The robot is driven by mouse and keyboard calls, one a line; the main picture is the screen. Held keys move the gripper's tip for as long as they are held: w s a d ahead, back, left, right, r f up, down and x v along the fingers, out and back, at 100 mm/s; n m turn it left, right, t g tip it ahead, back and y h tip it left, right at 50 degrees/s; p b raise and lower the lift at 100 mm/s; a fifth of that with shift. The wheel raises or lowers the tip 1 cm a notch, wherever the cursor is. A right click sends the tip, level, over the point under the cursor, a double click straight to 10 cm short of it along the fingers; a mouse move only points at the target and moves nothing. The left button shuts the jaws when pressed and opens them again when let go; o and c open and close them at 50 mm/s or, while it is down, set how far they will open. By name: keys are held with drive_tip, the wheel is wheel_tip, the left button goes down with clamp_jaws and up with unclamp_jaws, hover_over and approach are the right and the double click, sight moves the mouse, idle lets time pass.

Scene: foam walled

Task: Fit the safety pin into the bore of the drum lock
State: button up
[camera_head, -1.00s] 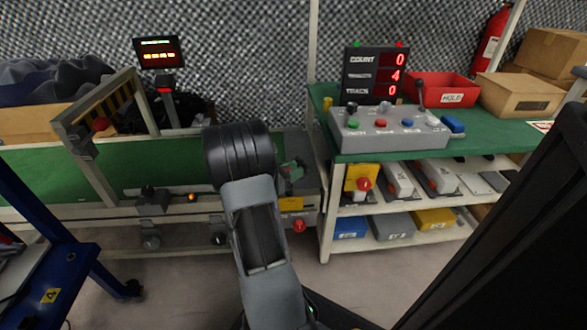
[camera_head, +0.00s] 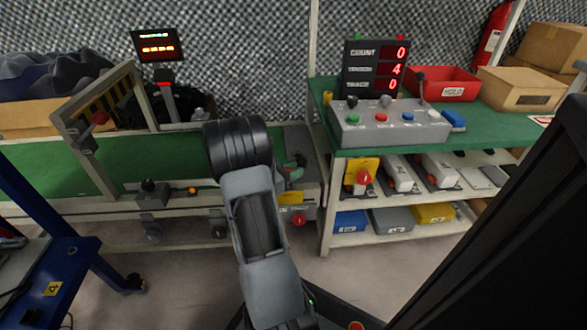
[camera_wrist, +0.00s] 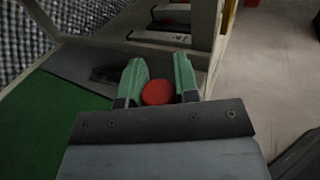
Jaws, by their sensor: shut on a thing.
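My gripper (camera_wrist: 160,88) shows in the wrist view with its two green fingers closed on a red round knob, which I take for the head of the safety pin (camera_wrist: 157,93). The rest of the pin is hidden. In the head view my gripper (camera_head: 293,168) is partly hidden behind my arm, above the right end of the green conveyor. In the wrist view a dark recessed fitting (camera_wrist: 108,73) lies on a grey plate just beyond the fingers; I cannot tell whether it is the drum lock. No bore can be made out.
A green-topped bench (camera_head: 480,128) with a button box (camera_head: 390,128) and a red bin (camera_head: 440,86) stands to the right, shelves below. The conveyor (camera_head: 40,172) runs left under a striped gate (camera_head: 110,95). A blue frame (camera_head: 65,250) stands at the lower left.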

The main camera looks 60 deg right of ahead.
drive_tip(key=o, duration=1)
drive_tip(key=shift+a, duration=0.1)
drive_tip(key=p+v, duration=0.3)
drive_tip(key=v, duration=1)
drive_tip(key=shift+w+a, duration=0.2)
drive_tip(key=shift+a, duration=0.05)
